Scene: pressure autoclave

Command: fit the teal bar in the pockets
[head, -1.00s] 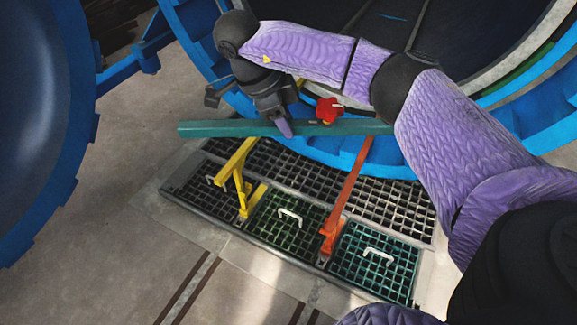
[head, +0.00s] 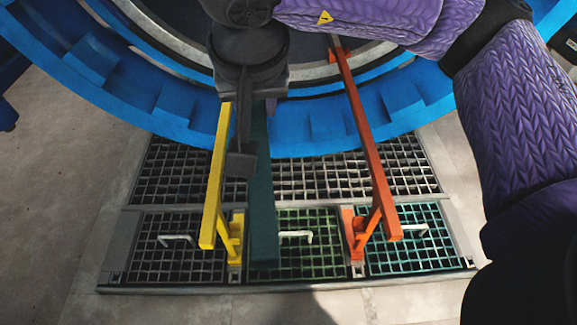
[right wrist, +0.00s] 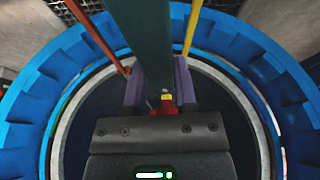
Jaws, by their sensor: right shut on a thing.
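The teal bar (head: 264,215) runs lengthwise in the head view, from under my right gripper (head: 262,106) down towards the front edge of the floor grating. It lies between the yellow rail (head: 217,170) and the orange rail (head: 366,140), closer to the yellow one. The bar's top end is hidden by the gripper in the head view. I cannot make out the pockets. My left gripper is not in view.
The blue autoclave ring (head: 320,120) curves behind the bar. The floor grating (head: 405,178) has panels with white handles (head: 296,235). A small red part (right wrist: 165,106) shows near the fingers in the right wrist view. Bare floor lies at left.

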